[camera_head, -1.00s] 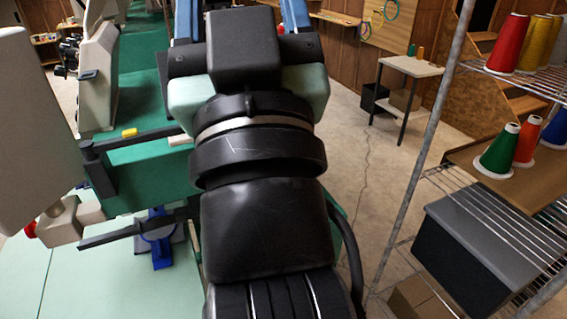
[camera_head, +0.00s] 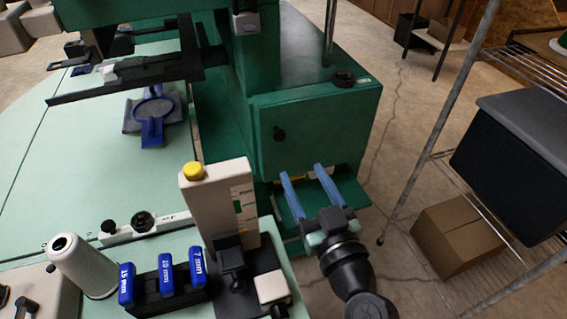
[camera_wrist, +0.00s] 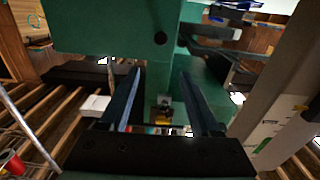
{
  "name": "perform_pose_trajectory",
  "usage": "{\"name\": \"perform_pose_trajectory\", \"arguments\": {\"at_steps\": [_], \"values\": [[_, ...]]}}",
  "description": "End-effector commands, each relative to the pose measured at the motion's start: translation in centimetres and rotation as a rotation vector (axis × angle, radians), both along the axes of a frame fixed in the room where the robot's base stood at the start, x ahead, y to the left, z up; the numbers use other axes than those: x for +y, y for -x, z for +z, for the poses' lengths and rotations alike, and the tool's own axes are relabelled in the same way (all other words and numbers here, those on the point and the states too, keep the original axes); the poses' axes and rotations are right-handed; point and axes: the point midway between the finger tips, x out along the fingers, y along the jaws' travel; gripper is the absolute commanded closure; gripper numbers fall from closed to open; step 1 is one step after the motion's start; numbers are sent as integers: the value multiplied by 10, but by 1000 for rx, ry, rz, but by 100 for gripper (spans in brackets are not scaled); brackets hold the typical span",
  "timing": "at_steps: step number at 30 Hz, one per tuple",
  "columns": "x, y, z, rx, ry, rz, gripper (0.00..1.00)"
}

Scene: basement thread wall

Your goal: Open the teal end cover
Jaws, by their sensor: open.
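A green ledge (camera_head: 350,192) juts out under the panel. I cannot tell whether the fingers touch anything.
Left of my gripper stand a beige post (camera_head: 220,205) with a yellow cap, blue-handled tools (camera_head: 166,272) and a white cone (camera_head: 82,265) on the pale table. A wire shelf (camera_head: 440,130) and a cardboard box (camera_head: 455,235) are on the right. Some floor between is clear.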

Motion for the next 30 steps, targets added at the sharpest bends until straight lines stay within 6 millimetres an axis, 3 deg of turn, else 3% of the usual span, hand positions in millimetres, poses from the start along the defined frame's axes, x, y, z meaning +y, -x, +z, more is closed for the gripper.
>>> {"name": "perform_pose_trajectory", "arguments": {"at_steps": [1, 2, 8, 21, 30], "values": [[-2, 2, -16, 8, -5, 1, 36], [-2, 3, -19, 9, -5, 2, 36], [1, -7, -21, 12, -10, 5, 36], [28, -88, -20, 12, -10, 6, 36], [37, -116, -21, 12, -9, 4, 36]]}}
